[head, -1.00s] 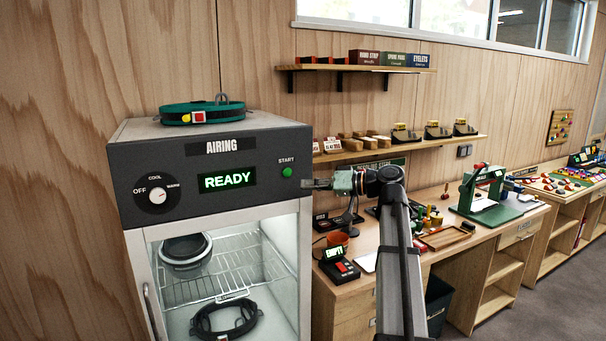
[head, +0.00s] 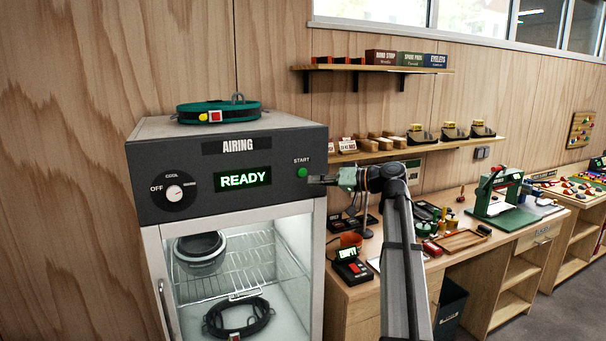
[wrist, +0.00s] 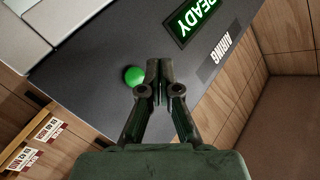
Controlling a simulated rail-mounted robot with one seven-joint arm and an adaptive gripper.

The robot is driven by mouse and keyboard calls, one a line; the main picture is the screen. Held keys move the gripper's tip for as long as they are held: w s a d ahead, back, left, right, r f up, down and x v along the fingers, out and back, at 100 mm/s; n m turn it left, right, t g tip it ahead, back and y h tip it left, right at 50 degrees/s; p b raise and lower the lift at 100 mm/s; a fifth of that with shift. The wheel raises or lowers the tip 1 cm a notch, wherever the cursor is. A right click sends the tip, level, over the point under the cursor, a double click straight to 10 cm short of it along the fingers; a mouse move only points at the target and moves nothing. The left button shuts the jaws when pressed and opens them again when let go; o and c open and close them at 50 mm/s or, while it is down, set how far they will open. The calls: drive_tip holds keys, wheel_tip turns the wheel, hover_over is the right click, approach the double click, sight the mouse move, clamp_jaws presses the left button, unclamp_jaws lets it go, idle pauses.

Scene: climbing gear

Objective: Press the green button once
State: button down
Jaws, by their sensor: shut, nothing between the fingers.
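The green button (head: 302,172) sits under the word START on the dark front panel of the airing cabinet (head: 150,240). The panel display (head: 243,179) reads READY. My gripper (head: 314,179) is shut and empty, with its fingertips close to the button, just right of and slightly below it in the head view. In the wrist view the green button (wrist: 134,76) shows left of the shut fingertips (wrist: 158,66). I cannot tell whether the fingers touch the panel. The button itself is not covered.
A dial (head: 174,193) is at the panel's left. A green harness belt (head: 218,111) lies on the cabinet top. A shelf (head: 420,148) with boxes and blocks is behind my arm. A workbench (head: 520,236) with tools stands to the right.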

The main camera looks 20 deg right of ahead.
sight(302, 172)
drive_tip(key=shift+w+b, duration=0.45)
drive_tip(key=shift+w, duration=1.65)
drive_tip(key=shift+w, duration=0.1)
drive_tip(key=shift+w+b, duration=0.3)
drive_tip(key=shift+w, duration=0.05)
drive_tip(key=shift+w, duration=0.4)
idle(0.4)
idle(0.3)
drive_tip(key=shift+s+b, duration=0.4)
drive_tip(key=shift+s, duration=0.45)
